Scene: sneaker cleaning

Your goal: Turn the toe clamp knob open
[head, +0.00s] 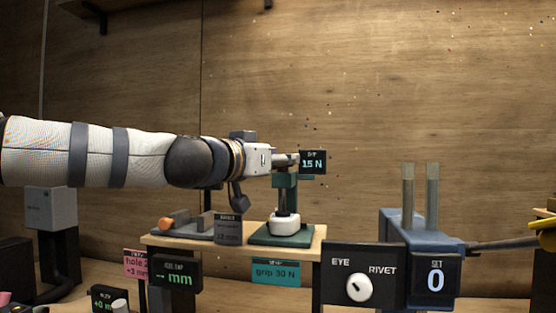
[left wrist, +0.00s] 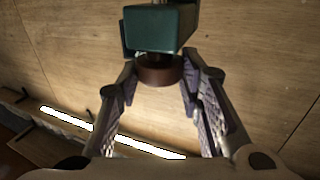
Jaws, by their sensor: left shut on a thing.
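The toe clamp is a green stand (head: 290,185) on a small wooden bench. A white rounded piece (head: 284,226) sits low on its base. A small display reading 15 N (head: 313,162) is beside its top. My left gripper (head: 284,160) reaches in from the left at the top of the stand. In the left wrist view, the brown round knob (left wrist: 158,72) sits below a green block (left wrist: 155,30), between my left fingers (left wrist: 158,88). The fingers are shut on the knob; the contact points are partly hidden. My right gripper is not in view.
A grey fixture with an orange knob (head: 165,223) sits left of the stand on the bench (head: 318,240). A blue press (head: 400,225) with two posts, a dial panel (head: 340,262) and a SET display (head: 436,280) is at right. A wooden wall is behind.

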